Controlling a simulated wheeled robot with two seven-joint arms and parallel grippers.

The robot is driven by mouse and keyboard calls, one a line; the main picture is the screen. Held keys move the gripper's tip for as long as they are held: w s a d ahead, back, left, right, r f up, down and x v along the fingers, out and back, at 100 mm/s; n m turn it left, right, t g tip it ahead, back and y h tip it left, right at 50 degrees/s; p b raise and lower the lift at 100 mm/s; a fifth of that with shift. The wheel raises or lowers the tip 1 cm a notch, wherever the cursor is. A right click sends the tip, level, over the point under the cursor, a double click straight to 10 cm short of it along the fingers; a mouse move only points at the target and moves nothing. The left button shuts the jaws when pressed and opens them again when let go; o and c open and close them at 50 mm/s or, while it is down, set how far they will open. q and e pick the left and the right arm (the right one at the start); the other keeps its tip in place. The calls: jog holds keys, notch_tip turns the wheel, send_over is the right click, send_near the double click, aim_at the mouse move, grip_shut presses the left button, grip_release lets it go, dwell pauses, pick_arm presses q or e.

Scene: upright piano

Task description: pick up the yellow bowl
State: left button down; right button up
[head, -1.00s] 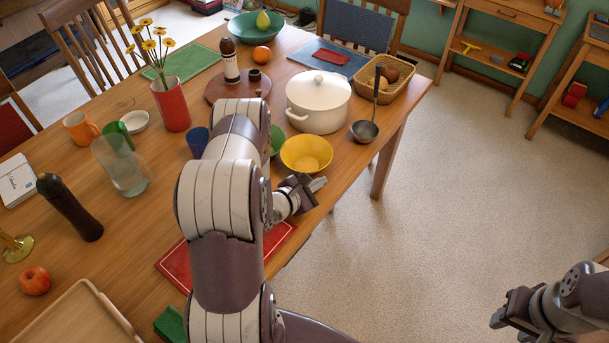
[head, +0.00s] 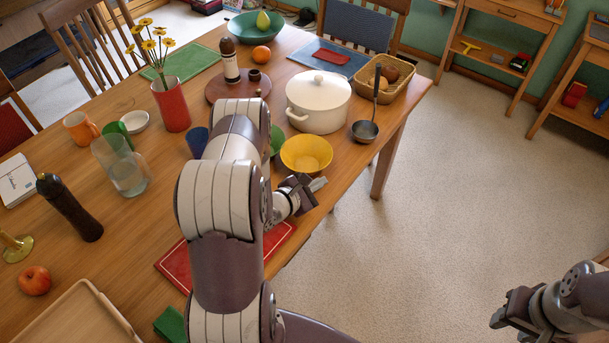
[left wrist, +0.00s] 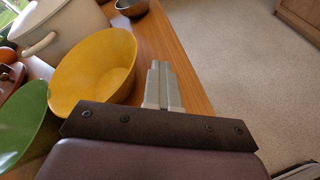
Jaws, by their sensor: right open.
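The yellow bowl (head: 306,154) stands upright and empty near the table's right edge, in front of the white pot. In the left wrist view the bowl (left wrist: 95,68) is left of my fingers. My left gripper (head: 318,184) is at the table edge, on the near side of the bowl and apart from it. Its two fingers (left wrist: 162,85) lie together with nothing between them. My right gripper (head: 502,312) is open and empty, low over the floor at the right, far from the bowl.
A white lidded pot (head: 318,104) and a ladle (head: 366,128) stand behind the bowl. A green bowl (left wrist: 20,125) is close on its left. A red board (head: 178,268) lies nearer. The floor (head: 450,200) right of the table is clear.

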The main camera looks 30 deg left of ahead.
pick_arm(q)
jog(key=c, duration=1.8)
grip_release()
jog(key=o, duration=0.7)
jog(key=shift+s, duration=0.1)
